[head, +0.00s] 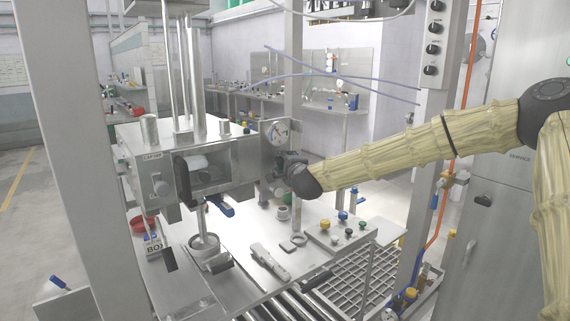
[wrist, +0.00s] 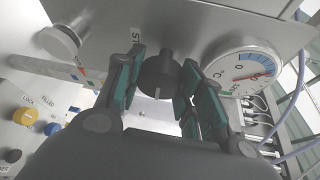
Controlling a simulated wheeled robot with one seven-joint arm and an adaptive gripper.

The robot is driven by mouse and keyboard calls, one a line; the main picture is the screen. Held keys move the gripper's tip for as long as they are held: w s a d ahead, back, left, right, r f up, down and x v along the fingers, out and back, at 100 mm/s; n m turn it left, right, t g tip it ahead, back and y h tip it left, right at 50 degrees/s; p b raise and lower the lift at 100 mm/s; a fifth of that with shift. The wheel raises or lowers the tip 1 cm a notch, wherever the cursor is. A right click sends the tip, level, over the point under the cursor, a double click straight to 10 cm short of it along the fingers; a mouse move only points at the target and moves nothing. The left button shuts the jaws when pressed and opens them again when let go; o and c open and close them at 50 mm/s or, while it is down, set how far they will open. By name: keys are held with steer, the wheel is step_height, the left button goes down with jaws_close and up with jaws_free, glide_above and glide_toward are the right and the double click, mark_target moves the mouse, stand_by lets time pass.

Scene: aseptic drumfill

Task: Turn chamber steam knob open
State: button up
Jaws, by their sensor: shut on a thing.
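The steam knob (wrist: 159,74) is a black round knob with a pale pointer line, on the metal chamber panel beside a partly hidden label starting "ST". In the wrist view its pointer line faces the bottom of the picture. My gripper (wrist: 160,82) has its green-padded fingers on either side of the knob, shut on it. In the head view my gripper (head: 284,166) is at the right face of the chamber (head: 210,170), below the gauge. The knob is hidden there by my gripper and wrist.
A round dial gauge (wrist: 243,73) sits close to the right finger in the wrist view. A silver knob (wrist: 60,42) is further left on the panel. A button box (head: 341,231) stands on the steel table below. A grey post (head: 291,80) rises just behind the gauge.

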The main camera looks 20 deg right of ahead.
steer(key=o, duration=1)
steer(key=shift+d+f, duration=0.1)
